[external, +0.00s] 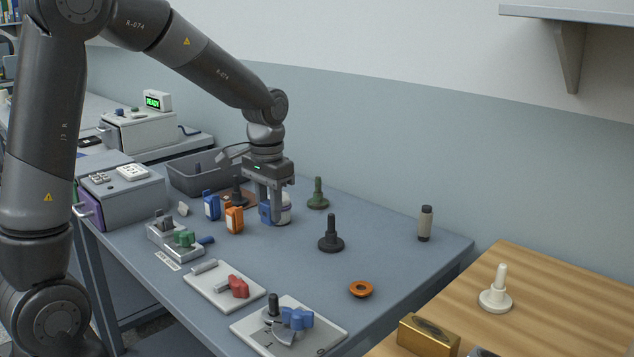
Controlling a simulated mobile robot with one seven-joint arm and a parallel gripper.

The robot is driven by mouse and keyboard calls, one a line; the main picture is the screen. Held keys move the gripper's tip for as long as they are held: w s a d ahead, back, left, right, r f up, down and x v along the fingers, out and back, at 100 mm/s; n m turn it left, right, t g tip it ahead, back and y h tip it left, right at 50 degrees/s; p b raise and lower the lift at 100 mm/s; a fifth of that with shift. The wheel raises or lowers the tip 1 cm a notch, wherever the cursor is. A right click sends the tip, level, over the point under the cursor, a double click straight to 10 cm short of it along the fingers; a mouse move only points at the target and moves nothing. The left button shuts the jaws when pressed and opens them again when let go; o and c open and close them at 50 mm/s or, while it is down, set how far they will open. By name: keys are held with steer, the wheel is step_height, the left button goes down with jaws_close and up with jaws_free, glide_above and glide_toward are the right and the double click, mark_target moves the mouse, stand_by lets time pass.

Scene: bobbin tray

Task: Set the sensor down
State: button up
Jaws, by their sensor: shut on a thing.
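My gripper (274,212) points down over the middle of the blue-grey table, its fingers shut on a blue and white rounded thing (284,209), which I take to be the sensor. The fingers hide much of it. It is low, at or very close to the table top; I cannot tell whether its underside touches. Left of it stand an upright orange block-like piece (234,220) and a similar blue one (211,206), both apart from my gripper.
A dark peg on a round base (331,236), a green one (318,194) and an orange ring (361,289) stand to the right. A grey tray (185,185) lies behind left. Clamp plates (225,300) line the front. Table between the dark peg and the grey-brown cylinder (425,223) is clear.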

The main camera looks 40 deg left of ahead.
steer(key=w+d, duration=0.4)
steer(key=d, duration=1.1)
steer(key=w+d, duration=0.3)
steer(key=d, duration=1.1)
steer(key=w+a+f, duration=0.4)
steer(key=w+a, duration=0.1)
steer(key=w+a+f, duration=0.2)
steer(key=w, duration=0.1)
steer(key=shift+a+f, duration=0.15)
steer(key=shift+a, duration=0.15)
steer(key=shift+f, duration=2)
steer(key=shift+f, duration=0.1)
steer(key=o, duration=1)
steer(key=shift+c, duration=0.2)
